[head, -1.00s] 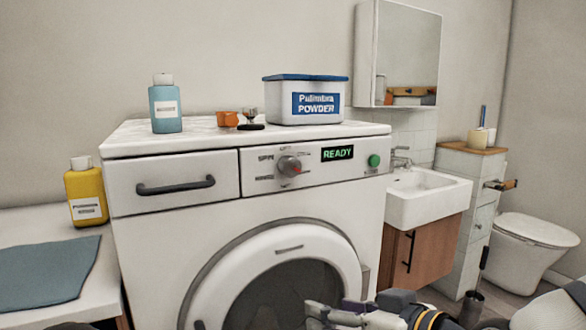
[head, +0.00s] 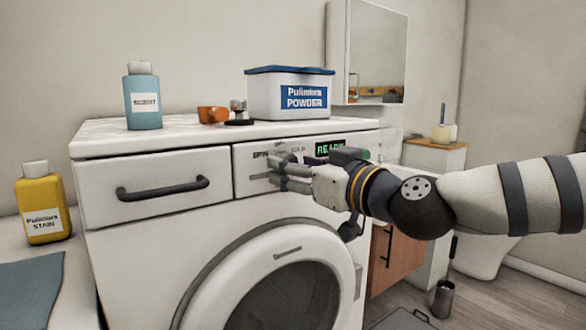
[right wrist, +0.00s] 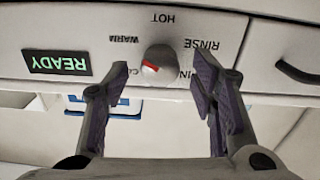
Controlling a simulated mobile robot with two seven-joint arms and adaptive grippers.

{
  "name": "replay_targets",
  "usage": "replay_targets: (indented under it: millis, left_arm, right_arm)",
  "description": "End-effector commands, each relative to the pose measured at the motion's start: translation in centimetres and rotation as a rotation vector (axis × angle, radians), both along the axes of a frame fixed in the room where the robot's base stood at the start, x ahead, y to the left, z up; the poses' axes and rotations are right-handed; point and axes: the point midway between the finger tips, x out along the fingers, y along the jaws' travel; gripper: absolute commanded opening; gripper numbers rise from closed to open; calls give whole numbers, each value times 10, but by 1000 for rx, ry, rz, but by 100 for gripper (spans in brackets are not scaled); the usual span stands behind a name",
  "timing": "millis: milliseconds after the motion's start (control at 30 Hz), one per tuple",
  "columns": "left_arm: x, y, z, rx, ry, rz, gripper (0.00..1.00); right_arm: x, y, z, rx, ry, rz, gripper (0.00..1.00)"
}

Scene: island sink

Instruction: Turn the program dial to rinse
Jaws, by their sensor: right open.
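The program dial (right wrist: 158,62) is a grey round knob with a red mark on the washer's front panel. The RINSE label (right wrist: 208,44) is up and right of the knob. HOT and WARM also show; other labels are partly hidden by the fingers. My right gripper (head: 277,172) is open at the panel, with its fingers on either side of the knob and no clear contact. It hides the dial in the head view. My left gripper is out of view.
The washer display (right wrist: 57,63) reads READY. A drawer with a dark handle (head: 163,188) is left of the dial. A blue bottle (head: 143,97), an orange cup (head: 212,114) and a powder box (head: 289,95) stand on top. The round door (head: 195,285) is below.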

Motion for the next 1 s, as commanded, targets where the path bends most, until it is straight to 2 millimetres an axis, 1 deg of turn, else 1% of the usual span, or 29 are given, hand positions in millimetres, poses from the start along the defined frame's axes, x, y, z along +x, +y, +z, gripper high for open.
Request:
replay_targets:
  millis: [100, 367, 400, 467, 500, 600, 867, 1000]
  left_arm:
    - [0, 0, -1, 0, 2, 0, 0]
    - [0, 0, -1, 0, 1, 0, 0]
    - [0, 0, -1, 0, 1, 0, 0]
    - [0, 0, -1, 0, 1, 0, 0]
    - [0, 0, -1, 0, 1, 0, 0]
    - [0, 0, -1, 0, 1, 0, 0]
    - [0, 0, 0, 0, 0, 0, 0]
    - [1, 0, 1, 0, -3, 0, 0]
  right_arm:
    - [9, 7, 0, -1, 1, 0, 52]
    - [11, 8, 1, 0, 0, 0, 52]
    - [11, 8, 1, 0, 0, 0, 47]
    - [11, 8, 0, 0, 0, 0, 34]
    - [11, 8, 0, 0, 0, 0, 25]
    - [11, 8, 0, 0, 0, 0, 4]
    - [11, 8, 0, 13, 9, 0, 4]
    - [11, 8, 1, 52, 38, 0, 4]
